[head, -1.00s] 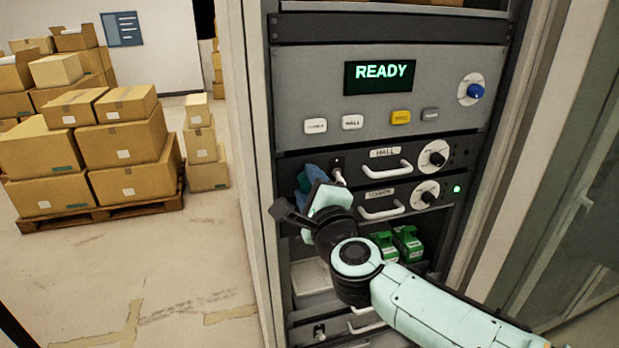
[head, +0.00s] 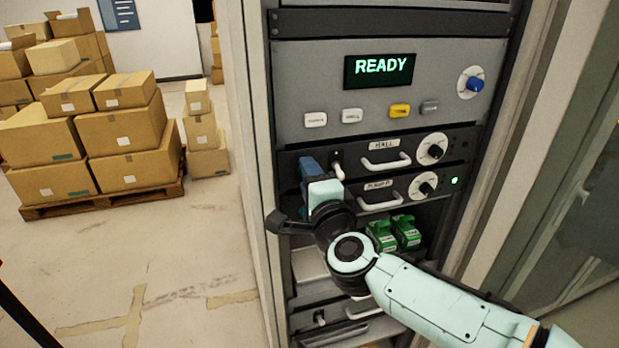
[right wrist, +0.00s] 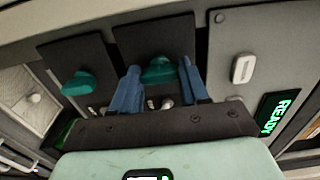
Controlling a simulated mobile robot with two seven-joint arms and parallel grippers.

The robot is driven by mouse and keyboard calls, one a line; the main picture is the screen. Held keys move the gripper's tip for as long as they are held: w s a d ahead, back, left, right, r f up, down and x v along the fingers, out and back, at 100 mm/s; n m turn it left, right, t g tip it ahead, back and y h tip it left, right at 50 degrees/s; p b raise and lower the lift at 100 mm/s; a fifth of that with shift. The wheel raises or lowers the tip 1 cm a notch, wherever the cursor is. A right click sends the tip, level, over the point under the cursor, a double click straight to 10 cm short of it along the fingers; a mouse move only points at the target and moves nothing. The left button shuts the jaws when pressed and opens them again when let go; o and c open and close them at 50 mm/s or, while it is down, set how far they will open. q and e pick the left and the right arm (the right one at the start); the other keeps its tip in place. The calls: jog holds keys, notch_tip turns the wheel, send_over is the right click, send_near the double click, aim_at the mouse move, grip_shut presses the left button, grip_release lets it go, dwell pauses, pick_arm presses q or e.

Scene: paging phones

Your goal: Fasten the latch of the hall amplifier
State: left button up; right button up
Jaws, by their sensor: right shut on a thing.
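The hall amplifier (head: 455,148) is the dark rack unit labelled HALL, under the panel whose display reads READY. Its teal latch (right wrist: 160,70) shows in the right wrist view between the blue fingers of my right gripper (right wrist: 158,85). The gripper is shut on it. In the head view my right gripper (head: 310,166) is at the left end of the hall unit, and the latch is hidden behind it. A second teal latch (right wrist: 78,83) on the neighbouring dark unit is free. My left gripper is not in view.
A white-tipped toggle (head: 338,171) sits just right of my gripper. Handles (head: 386,162) and knobs (head: 432,148) stick out further right. Green blocks (head: 406,232) lie on a lower shelf. The rack's pale side edge is close on the left; stacked boxes (head: 125,125) stand beyond open floor.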

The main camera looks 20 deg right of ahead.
jog(key=o, duration=1.1)
jog(key=shift+c, duration=0.2)
jog(key=shift+s, duration=0.1)
jog(key=s, duration=1.3)
jog(key=shift+s+d+b, duration=0.15)
jog(key=shift+d+b, duration=0.05)
jog(key=shift+b, duration=0.25)
jog(key=shift+f, duration=0.1)
